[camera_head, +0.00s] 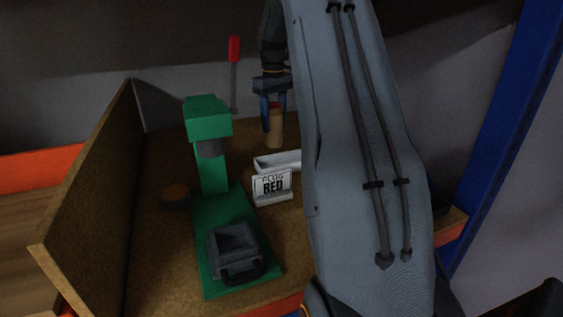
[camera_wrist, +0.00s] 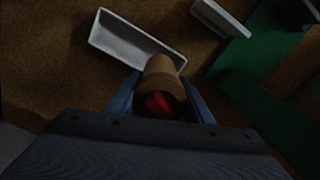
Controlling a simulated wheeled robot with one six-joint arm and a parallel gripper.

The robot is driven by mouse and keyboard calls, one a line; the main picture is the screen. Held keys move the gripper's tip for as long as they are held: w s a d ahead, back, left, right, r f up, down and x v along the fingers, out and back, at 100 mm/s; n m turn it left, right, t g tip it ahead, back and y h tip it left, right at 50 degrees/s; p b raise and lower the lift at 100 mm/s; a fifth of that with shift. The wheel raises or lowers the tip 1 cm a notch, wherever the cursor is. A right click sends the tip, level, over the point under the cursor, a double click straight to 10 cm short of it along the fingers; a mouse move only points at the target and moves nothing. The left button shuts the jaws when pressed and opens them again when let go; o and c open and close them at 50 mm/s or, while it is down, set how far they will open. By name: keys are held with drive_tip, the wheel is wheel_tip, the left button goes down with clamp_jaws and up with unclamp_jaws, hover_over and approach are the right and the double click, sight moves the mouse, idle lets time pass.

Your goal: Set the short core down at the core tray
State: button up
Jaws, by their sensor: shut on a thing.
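My gripper (camera_head: 271,122) is shut on a tan cylindrical core (camera_head: 275,131), which is upright. In the wrist view the core (camera_wrist: 164,68) sits between the fingers, with something red at its near end. A white open tray (camera_head: 268,164) lies just in front of the core in the head view. In the wrist view the tray (camera_wrist: 97,42) is beyond the core and to its left, and its visible inside looks empty. My arm hides the tray's right end in the head view. I cannot tell whether the core's bottom touches the bench.
A lettered sign (camera_head: 272,186) stands before the tray. A green press-like machine (camera_head: 213,175) with a grey box (camera_head: 234,241) stands to the left. A red-handled tool (camera_head: 234,50) is upright behind. A board (camera_head: 85,195) edges the left.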

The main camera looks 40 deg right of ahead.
sight(273, 146)
drive_tip(key=shift+w, duration=0.3)
drive_tip(key=shift+w+f, duration=0.15)
drive_tip(key=shift+f+p, duration=0.8)
drive_tip(key=shift+f, duration=4)
drive_tip(key=shift+f, duration=0.1)
drive_tip(key=o, duration=1.2)
wheel_tip(273, 146, up, 12)
drive_tip(key=shift+r+b, duration=0.1)
drive_tip(key=shift+b, duration=0.9)
